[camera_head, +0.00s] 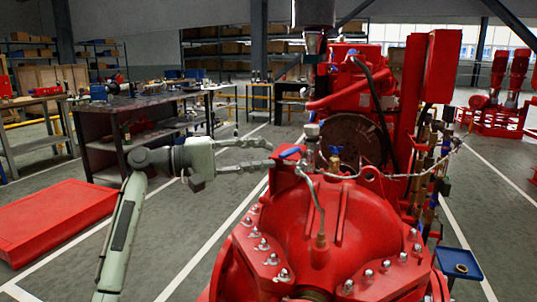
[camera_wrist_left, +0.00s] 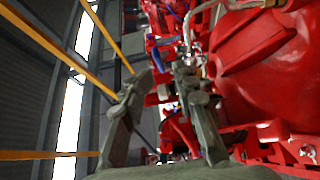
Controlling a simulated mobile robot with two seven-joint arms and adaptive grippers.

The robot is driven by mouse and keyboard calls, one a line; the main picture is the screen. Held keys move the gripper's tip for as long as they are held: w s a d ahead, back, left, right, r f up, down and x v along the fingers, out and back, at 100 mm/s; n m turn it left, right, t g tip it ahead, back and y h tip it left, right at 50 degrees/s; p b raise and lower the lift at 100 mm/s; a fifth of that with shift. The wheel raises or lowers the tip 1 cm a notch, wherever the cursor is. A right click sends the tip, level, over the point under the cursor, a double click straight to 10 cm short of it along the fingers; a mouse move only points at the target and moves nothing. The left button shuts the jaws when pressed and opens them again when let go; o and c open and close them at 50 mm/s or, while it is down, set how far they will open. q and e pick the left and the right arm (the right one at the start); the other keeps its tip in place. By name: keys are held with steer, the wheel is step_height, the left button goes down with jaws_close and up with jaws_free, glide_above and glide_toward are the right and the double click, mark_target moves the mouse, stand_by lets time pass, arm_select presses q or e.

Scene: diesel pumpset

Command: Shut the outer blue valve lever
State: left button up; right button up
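A blue valve lever (camera_head: 290,152) sits at the left side of the fittings on top of the red pump casing (camera_head: 330,215). A second blue lever (camera_head: 335,150) stands just right of it; the left one looks like the outer one. My left gripper (camera_head: 272,154) comes in from the left with its fingers apart. Its tips are just left of the outer lever, and contact cannot be told. In the left wrist view, the open gripper (camera_wrist_left: 162,80) has a blue lever (camera_wrist_left: 157,58) showing beyond and between its fingertips. My right gripper is out of view.
A thin metal pipe (camera_head: 314,190) curves down from the fittings onto the casing. The red engine (camera_head: 350,100) rises behind. A workbench (camera_head: 140,105) stands at the back left, and a red slab (camera_head: 55,220) lies on the floor. Floor left of the pump is free.

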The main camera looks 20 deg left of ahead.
arm_select(q)
steer(key=shift+s+a, duration=0.1)
steer(key=v, duration=1.2)
stand_by(0.4)
